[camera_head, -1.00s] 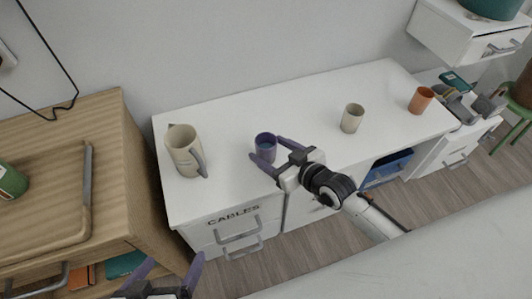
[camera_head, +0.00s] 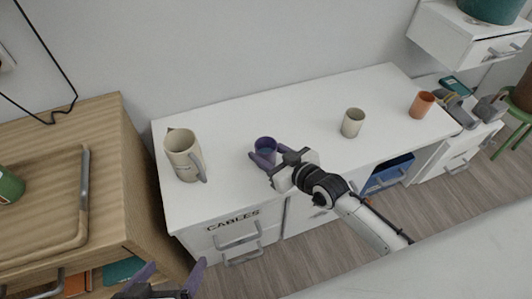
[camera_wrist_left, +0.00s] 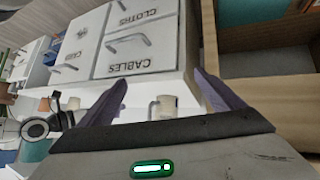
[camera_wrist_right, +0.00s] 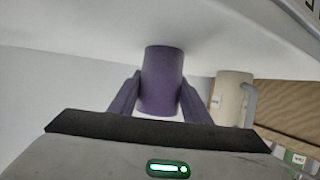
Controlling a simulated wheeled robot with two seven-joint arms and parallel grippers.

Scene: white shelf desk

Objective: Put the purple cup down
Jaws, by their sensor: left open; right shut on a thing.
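The purple cup (camera_head: 265,145) is upright at the white desk top (camera_head: 300,115), right of the beige pitcher. My right gripper (camera_head: 272,158) is shut on the cup from the front right. In the right wrist view the cup (camera_wrist_right: 161,80) is between the two purple fingers (camera_wrist_right: 160,98). I cannot tell whether its base touches the desk. My left gripper (camera_head: 165,280) is open and empty at the bottom left of the head view, in front of the desk. In the left wrist view its fingers (camera_wrist_left: 165,95) are spread wide.
A beige pitcher (camera_head: 184,155) stands left of the cup. A beige cup (camera_head: 352,122) and an orange cup (camera_head: 421,104) stand farther right. A wooden cabinet (camera_head: 75,150) is at the left. The desk between the purple and beige cups is clear.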

